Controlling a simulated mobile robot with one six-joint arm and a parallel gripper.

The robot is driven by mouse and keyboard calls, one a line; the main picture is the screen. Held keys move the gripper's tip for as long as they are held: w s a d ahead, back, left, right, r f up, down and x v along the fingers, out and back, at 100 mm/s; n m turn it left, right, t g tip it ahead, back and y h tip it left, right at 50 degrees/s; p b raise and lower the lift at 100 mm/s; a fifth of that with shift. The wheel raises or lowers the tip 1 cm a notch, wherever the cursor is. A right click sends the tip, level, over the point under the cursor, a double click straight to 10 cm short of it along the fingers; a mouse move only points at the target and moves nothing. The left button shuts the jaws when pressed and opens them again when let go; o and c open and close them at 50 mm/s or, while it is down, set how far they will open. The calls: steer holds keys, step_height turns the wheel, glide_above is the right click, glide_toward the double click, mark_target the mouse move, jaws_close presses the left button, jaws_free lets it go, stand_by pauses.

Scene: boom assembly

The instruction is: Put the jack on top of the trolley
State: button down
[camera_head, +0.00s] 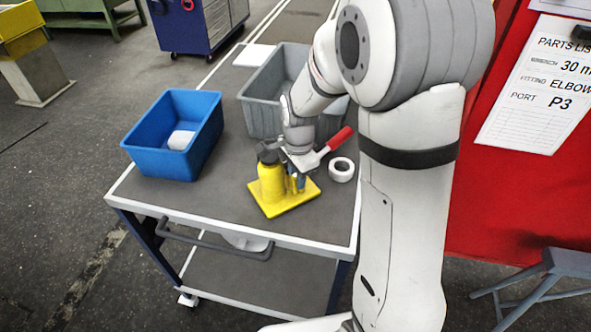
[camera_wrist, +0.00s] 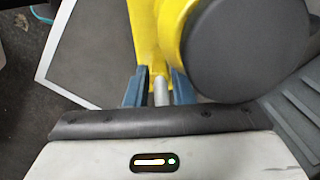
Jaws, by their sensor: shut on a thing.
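The yellow jack (camera_head: 271,181), with a dark cap and a flat yellow base plate, is upright over the front of the trolley top (camera_head: 222,205). Its base looks level with the top; I cannot tell whether it touches. My gripper (camera_head: 298,182) is at the jack's right side. In the wrist view, the blue fingers of my gripper (camera_wrist: 160,85) are shut on a thin grey post of the jack (camera_wrist: 145,40). The jack's large dark round cap fills the upper right there. The jack's underside is hidden.
A blue bin (camera_head: 150,157) with a white item stands at the left of the trolley top, and a grey bin (camera_head: 258,118) behind. A white tape roll (camera_head: 341,169) and a red-handled tool (camera_head: 338,140) are close right of the jack. The front-left top is clear.

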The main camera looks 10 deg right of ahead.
steer(key=c, duration=1.7)
jaws_free()
steer(key=shift+f, duration=0.1)
steer(key=o, duration=0.4)
steer(key=shift+s, duration=0.1)
steer(key=shift+o, duration=0.2)
step_height(320, 180, up, 12)
steer(key=b, duration=0.1)
steer(key=s+d+n+t, duration=0.1)
steer(key=s+d+n, duration=0.1)
steer(key=s+n, duration=0.4)
steer(key=s+d+r+n+t, duration=0.1)
steer(key=s+d+n+t, duration=0.1)
steer(key=s+n, duration=0.5)
steer(key=s+d, duration=0.1)
steer(key=s, duration=0.4)
steer(key=shift+s+d+r+n, duration=0.2)
steer(key=shift+s+d+n, duration=0.05)
steer(key=shift+d+n, duration=0.1)
steer(key=shift+f+b, duration=0.15)
steer(key=shift+b, duration=0.2)
